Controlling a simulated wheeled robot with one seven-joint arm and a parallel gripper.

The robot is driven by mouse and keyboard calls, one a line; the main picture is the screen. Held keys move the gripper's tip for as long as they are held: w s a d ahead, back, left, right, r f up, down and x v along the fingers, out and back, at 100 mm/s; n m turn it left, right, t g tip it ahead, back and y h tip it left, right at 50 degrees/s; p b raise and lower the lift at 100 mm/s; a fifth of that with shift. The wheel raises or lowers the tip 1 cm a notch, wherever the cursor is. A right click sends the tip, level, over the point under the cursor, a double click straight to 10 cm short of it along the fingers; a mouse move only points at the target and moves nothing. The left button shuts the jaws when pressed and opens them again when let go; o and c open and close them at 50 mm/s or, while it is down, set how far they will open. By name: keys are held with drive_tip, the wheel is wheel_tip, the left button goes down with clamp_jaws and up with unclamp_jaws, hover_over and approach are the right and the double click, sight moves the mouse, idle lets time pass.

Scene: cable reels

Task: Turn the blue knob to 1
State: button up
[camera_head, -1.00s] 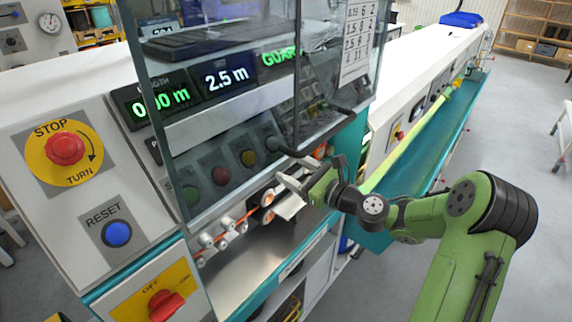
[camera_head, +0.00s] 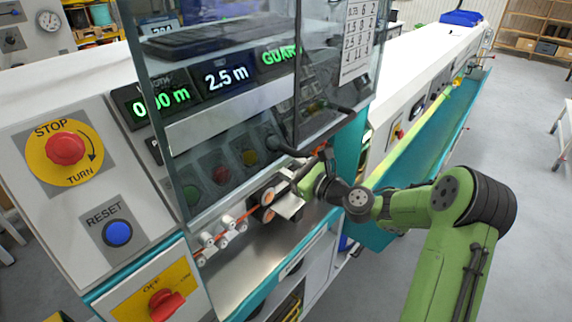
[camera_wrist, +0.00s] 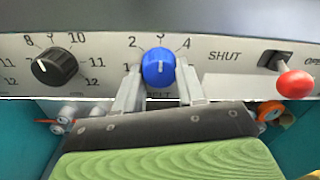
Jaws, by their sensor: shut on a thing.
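The blue knob (camera_wrist: 158,67) shows in the wrist view on a pale panel, with the marks 1, 2 and 4 around it and part of a label below. Its white line points nearly straight up, between 2 and 4. My gripper (camera_wrist: 160,84) has one finger on each side of the knob and is shut on it. In the head view my gripper (camera_head: 285,202) is at the machine's front, under the clear guard; the knob is hidden there.
A black numbered knob (camera_wrist: 55,67) is left of the blue knob. A red-tipped lever (camera_wrist: 294,84) by the word SHUT is to the right. The clear guard (camera_head: 230,120) hangs close above my gripper. Cable rollers (camera_head: 225,228) sit beside it.

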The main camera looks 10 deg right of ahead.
drive_tip(key=shift+w+d+n+y+b, duration=0.1)
drive_tip(key=shift+n+y+b, duration=0.1)
drive_tip(key=shift+n+b, duration=3.95)
drive_tip(key=shift+d+n+y+b, duration=0.15)
drive_tip(key=shift+n+b, duration=2.15)
drive_tip(key=shift+n, duration=3.65)
drive_tip(key=shift+a+r, duration=0.1)
drive_tip(key=o, duration=1.1)
drive_tip(key=shift+c, duration=0.2)
drive_tip(key=shift+r, duration=0.1)
drive_tip(key=v, duration=1.6)
